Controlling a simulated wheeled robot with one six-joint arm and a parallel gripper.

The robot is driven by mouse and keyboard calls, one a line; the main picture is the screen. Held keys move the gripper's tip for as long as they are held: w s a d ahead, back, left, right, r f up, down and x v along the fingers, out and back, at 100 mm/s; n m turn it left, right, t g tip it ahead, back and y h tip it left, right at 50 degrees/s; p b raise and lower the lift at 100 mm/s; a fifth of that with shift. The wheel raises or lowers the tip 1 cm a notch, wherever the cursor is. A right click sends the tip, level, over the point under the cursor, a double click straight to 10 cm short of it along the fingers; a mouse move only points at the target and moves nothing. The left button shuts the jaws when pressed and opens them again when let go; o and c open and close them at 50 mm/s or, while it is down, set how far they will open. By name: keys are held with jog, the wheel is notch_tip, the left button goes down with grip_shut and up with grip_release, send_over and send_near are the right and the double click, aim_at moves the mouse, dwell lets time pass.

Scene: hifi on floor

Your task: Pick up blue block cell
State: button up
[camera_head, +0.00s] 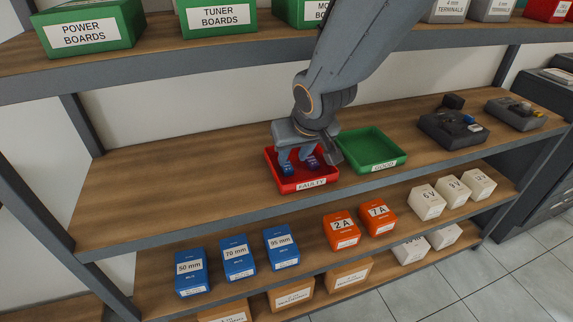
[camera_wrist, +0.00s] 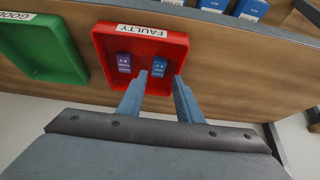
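The blue block cell (camera_wrist: 159,67) lies in the red tray labelled FAULTY (camera_wrist: 182,50). It has a pale printed label. A purple block cell (camera_wrist: 123,62) lies beside it in the same tray. My gripper (camera_wrist: 160,76) is open, with one finger on each side of the blue cell in the wrist view. I cannot tell whether the fingers touch it or are still above it. In the head view the gripper (camera_head: 296,168) reaches down into the red tray and partly hides both cells.
A green tray labelled GOOD (camera_head: 371,150) stands close beside the red tray and looks empty. Dark devices (camera_head: 452,128) sit farther right on the shelf. The shelf left of the red tray is bare. An upper shelf with green bins (camera_head: 86,27) overhangs behind.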

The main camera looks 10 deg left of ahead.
aim_at(287, 167)
jog(key=b+x, duration=0.2)
jog(key=x, duration=0.5)
jog(key=shift+w, duration=0.3)
grip_shut()
